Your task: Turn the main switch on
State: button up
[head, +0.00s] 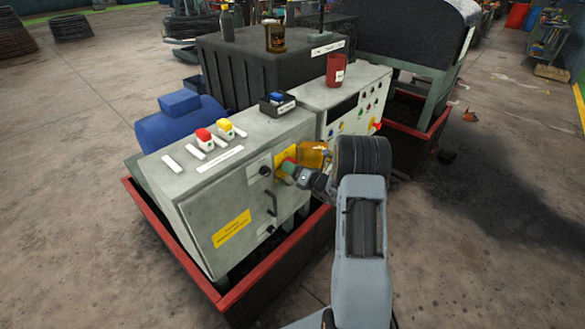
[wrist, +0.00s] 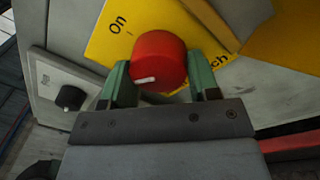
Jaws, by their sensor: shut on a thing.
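The main switch is a round red knob (wrist: 158,52) on a yellow plate (wrist: 108,38) on the front of the grey cabinet (head: 205,208). "On" is printed at the plate's upper left in the wrist view, and letters ending in "ch" show at the lower right. A white mark on the knob points to the lower left in that view, away from "On". My gripper (wrist: 160,68) has its green fingers on both sides of the knob and is shut on it. In the head view my gripper (head: 288,169) largely hides the knob.
A small black knob (wrist: 72,98) sits left of the switch in the wrist view. An orange-yellow panel (head: 313,155) is close to the right of my gripper. A cabinet handle (head: 271,203) is below left. A red-rimmed tray (head: 152,222) surrounds the base. Open floor lies in front.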

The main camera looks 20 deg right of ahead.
jog(key=m+p, duration=0.2)
jog(key=m, duration=0.4)
jog(key=m+p, duration=0.1)
jog(key=m, duration=0.5)
jog(key=shift+a+r+t+h+p, duration=0.2)
jog(key=shift+t+h+p, duration=0.1)
jog(key=shift+t+p, duration=0.1)
jog(key=shift+s+m, duration=0.1)
jog(key=shift+m, duration=0.4)
jog(key=o, duration=0.9)
jog(key=shift+d, duration=0.1)
jog(key=b+v, duration=0.2)
jog(key=v, duration=1.2)
